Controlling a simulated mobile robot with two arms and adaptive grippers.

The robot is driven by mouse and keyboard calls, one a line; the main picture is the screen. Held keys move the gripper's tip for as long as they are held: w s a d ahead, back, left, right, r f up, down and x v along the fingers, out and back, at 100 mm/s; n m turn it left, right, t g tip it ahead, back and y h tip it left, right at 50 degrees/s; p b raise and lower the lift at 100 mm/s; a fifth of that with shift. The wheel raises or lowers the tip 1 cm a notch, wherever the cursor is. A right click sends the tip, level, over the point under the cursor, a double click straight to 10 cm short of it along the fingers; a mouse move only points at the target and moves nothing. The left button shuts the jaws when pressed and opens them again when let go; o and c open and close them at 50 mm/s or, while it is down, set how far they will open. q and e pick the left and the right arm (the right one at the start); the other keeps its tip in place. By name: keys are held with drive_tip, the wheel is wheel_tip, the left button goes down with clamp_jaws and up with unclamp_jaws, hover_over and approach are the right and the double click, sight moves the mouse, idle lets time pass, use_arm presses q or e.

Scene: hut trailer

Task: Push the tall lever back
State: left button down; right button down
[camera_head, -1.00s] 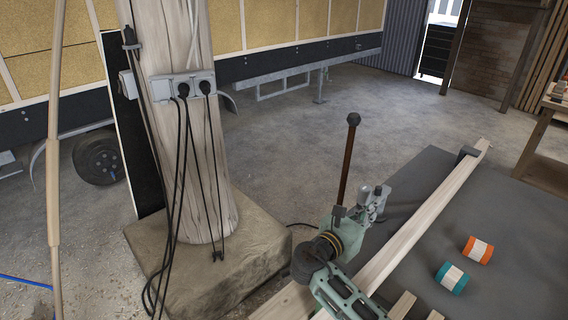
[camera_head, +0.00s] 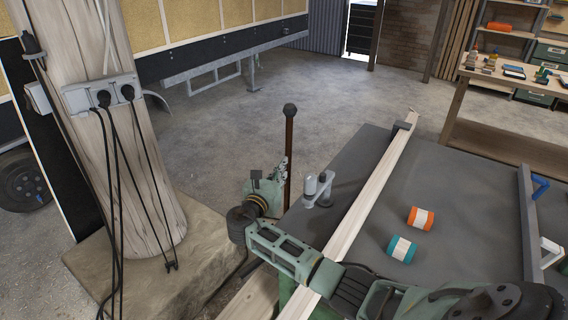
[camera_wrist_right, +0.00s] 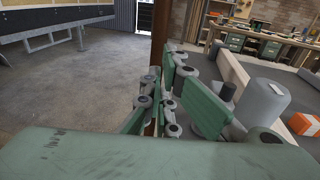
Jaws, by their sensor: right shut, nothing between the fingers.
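The tall lever (camera_head: 289,150) is a thin brown rod with a dark ball on top. It stands nearly upright at the left edge of the dark grey table. My right gripper (camera_head: 280,174) is at the lower half of the rod, on its left side in the head view. In the right wrist view the lever (camera_wrist_right: 160,40) rises right behind the green fingers (camera_wrist_right: 162,95), which are shut with nothing between them. I cannot tell whether they touch the rod. The lever's foot is partly hidden. My left gripper is not in view.
A grey metal fitting (camera_head: 318,188) stands beside the lever. A long wooden beam (camera_head: 372,190) lies across the table (camera_head: 460,200). An orange roll (camera_head: 420,218) and a teal roll (camera_head: 401,249) lie right of it. A thick wooden post (camera_head: 135,170) with cables stands at left.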

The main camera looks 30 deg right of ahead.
drive_tip(key=x, duration=0.3)
drive_tip(key=shift+d, duration=0.1)
